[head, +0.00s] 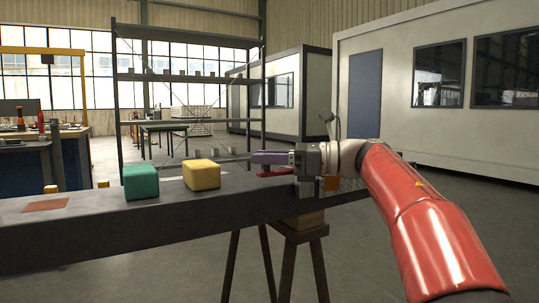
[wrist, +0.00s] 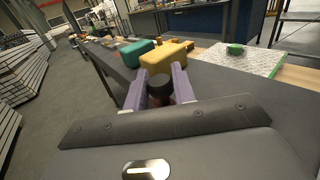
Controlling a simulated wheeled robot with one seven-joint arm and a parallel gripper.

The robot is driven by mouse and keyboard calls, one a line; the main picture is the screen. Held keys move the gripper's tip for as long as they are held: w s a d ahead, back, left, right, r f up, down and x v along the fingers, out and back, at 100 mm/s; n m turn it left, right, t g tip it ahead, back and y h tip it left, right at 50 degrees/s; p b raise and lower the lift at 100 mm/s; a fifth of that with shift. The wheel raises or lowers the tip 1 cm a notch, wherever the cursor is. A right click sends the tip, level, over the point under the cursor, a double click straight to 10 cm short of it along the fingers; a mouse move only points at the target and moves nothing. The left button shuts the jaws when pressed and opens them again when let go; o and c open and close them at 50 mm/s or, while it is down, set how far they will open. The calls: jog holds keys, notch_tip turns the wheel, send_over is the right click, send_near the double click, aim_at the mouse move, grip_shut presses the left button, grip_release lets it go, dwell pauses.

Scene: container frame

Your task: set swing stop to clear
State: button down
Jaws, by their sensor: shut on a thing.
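My gripper (head: 262,157) reaches left over the dark beam (head: 110,228), its purple fingers level just above the surface. In the wrist view my gripper (wrist: 160,92) has its two purple fingers on either side of a dark round knob (wrist: 160,84) and is shut on it. A reddish part shows beside and below the knob. In the head view a red piece (head: 272,173) shows low under the fingers; the knob itself is hidden there. No marking of a clear position can be read, so I cannot tell how the stop is set.
A yellow block (head: 201,174) and a teal block (head: 141,182) sit on the beam left of my gripper. A flat rust-coloured patch (head: 46,204) lies further left.

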jog(key=shift+s+d+n+g, duration=0.1)
jog(key=shift+s+n+g, duration=0.1)
jog(key=shift+n+g, duration=0.15)
jog(key=c, duration=1.2)
grip_release()
jog(key=d, duration=0.7)
jog(key=shift+s+d, duration=0.2)
jog(key=shift+d, duration=0.2)
